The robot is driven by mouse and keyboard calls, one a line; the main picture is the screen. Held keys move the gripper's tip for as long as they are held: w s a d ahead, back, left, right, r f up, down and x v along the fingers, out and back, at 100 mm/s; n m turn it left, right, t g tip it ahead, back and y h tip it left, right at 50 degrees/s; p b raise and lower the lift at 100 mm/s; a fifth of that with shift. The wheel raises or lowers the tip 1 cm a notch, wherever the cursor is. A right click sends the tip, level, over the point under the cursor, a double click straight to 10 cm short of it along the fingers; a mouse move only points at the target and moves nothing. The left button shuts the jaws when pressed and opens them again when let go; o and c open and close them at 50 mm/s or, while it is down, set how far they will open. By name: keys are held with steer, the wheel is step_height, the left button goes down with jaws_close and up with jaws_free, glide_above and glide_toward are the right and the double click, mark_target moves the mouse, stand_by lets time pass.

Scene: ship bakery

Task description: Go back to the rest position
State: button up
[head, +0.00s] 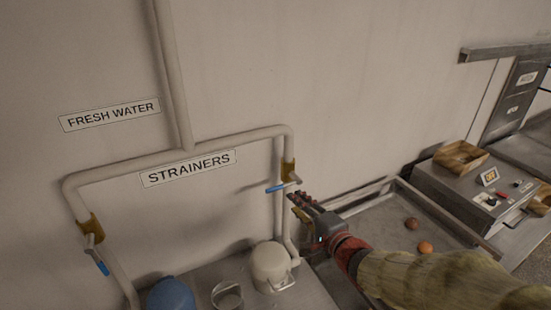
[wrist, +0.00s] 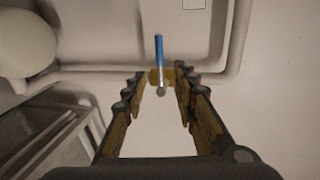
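My gripper (head: 304,206) is at the end of my arm, close to the right valve on the wall pipe in the head view. In the wrist view my gripper (wrist: 164,82) is open, its two fingers apart with nothing held. The right valve has a blue-tipped lever (head: 275,188) lying near level in the head view. The same blue lever (wrist: 159,50) shows just beyond and between the fingertips in the wrist view. I cannot tell whether the fingers touch the valve. The left valve's blue lever (head: 102,267) hangs down at a slant.
White pipes (head: 185,90) run along the wall. A white pot (head: 271,262), a glass container (head: 227,296) and a blue round object (head: 171,294) stand below. A metal tray (head: 385,225) holds two round items. A control box (head: 470,190) stands at the right.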

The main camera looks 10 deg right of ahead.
steer(key=s+d+f+n+g+h+b, duration=0.1)
steer(key=s+d+f+n+g+h, duration=0.65)
steer(key=d+f, duration=0.4)
steer(key=s+a+n+g+y+b, duration=0.1)
steer(key=s+a+n+b, duration=0.2)
steer(key=s+b, duration=0.4)
steer(key=s+a+f+n+g+y+b, duration=0.1)
steer(key=s+a+n+b, duration=0.3)
steer(key=s, duration=0.8)
steer(key=shift+a+f+y+b, duration=0.3)
steer(key=shift+a+b, duration=0.25)
steer(key=shift+b, duration=0.8)
steer(key=shift+s, duration=0.1)
